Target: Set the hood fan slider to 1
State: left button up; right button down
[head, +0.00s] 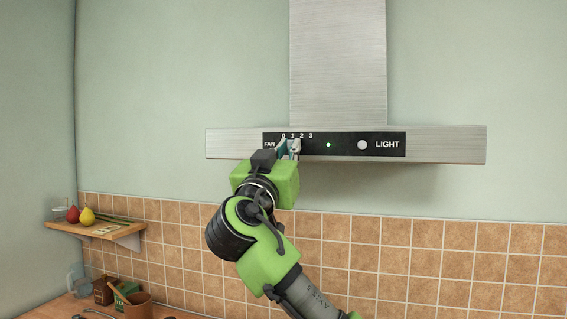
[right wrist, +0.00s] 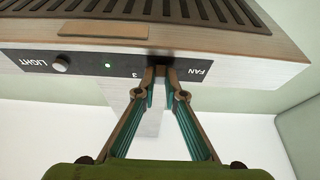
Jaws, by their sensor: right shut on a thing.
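The range hood's black control panel (head: 345,144) carries a FAN scale marked 0 1 2 3, and it also shows upside down in the right wrist view (right wrist: 90,66). My right gripper (head: 289,148) is at the FAN end of the panel, just below the 0 and 1 marks. In the right wrist view its fingertips (right wrist: 162,74) are close together at the panel, shut on the fan slider. The slider knob itself is hidden by the fingers, so its exact setting cannot be read. My left gripper is not in view.
A green lamp (head: 328,145) glows right of the scale, with a round LIGHT button (head: 362,145) beyond it. The hood's vent grille (right wrist: 150,10) shows in the wrist view. A wooden shelf (head: 95,234) with fruit is at left, well away from my arm.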

jog(key=c, duration=2.1)
grip_release()
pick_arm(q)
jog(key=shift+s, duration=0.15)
pick_arm(e)
jog(key=v, duration=1.2)
jog(key=shift+s, duration=0.1)
jog(key=shift+a, duration=0.1)
